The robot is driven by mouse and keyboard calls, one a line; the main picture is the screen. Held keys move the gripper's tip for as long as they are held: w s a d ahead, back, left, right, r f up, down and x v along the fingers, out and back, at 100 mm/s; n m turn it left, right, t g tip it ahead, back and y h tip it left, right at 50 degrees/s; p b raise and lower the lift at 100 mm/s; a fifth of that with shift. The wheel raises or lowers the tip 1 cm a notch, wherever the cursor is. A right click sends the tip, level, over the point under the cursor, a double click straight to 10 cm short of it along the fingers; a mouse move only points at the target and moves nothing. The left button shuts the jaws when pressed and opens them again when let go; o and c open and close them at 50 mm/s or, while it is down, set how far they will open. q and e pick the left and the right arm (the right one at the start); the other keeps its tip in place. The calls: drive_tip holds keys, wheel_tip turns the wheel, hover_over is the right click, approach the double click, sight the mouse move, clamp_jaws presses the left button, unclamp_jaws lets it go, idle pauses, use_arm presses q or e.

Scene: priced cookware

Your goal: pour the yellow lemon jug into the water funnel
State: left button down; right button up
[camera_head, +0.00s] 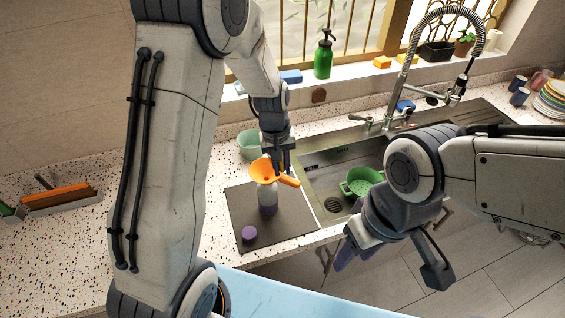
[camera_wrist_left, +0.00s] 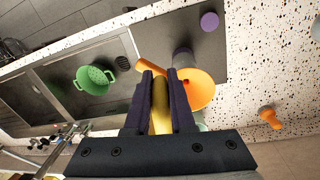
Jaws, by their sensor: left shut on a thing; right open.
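My left gripper (camera_head: 283,168) is right beside an orange funnel (camera_head: 262,172), above a dark mat. In the left wrist view (camera_wrist_left: 160,100) its fingers are shut on a narrow yellow piece (camera_wrist_left: 160,108). Most of that piece is hidden by the fingers; I cannot tell whether it belongs to the lemon jug. The funnel, also in the left wrist view (camera_wrist_left: 201,90), sits on a clear bottle (camera_head: 267,198) with a purple lower part. Its orange handle (camera_head: 290,182) sticks out to the right. No whole yellow jug shows. My right gripper (camera_head: 395,262) is open and empty, in front of the counter.
A purple cap (camera_head: 249,234) lies on the dark mat (camera_head: 285,238). A green colander (camera_head: 360,184) is in the sink. A mint cup (camera_head: 249,146) stands behind the mat. The tall tap (camera_head: 388,108) rises behind the sink. A green soap bottle (camera_head: 323,58) stands on the sill.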

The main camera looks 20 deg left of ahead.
use_arm(q)
drive_tip(key=shift+w+f+h, duration=0.15)
drive_tip(key=shift+f+h, duration=0.15)
drive_tip(key=shift+h, duration=0.2)
drive_tip(key=shift+w+d+f+t+h, duration=0.1)
drive_tip(key=shift+d+f+t+h, duration=0.2)
drive_tip(key=shift+h, duration=0.25)
drive_tip(key=shift+d+f+t+h, duration=0.2)
drive_tip(key=shift+t+h, duration=0.2)
drive_tip(key=shift+h, duration=0.15)
drive_tip(key=t+h+b, duration=0.2)
drive_tip(key=h+b, duration=0.2)
drive_tip(key=b, duration=0.6)
drive_tip(key=f+t+h+b, duration=0.1)
drive_tip(key=h+b, duration=0.4)
drive_tip(key=b, duration=0.5)
drive_tip(key=t+h+b, duration=0.3)
drive_tip(key=h+b, duration=0.2)
drive_tip(key=b, duration=0.6)
drive_tip(key=shift+s+a+f+t, duration=0.2)
drive_tip(key=shift+s+a+t, duration=0.1)
drive_tip(key=shift+t, duration=0.1)
idle(0.8)
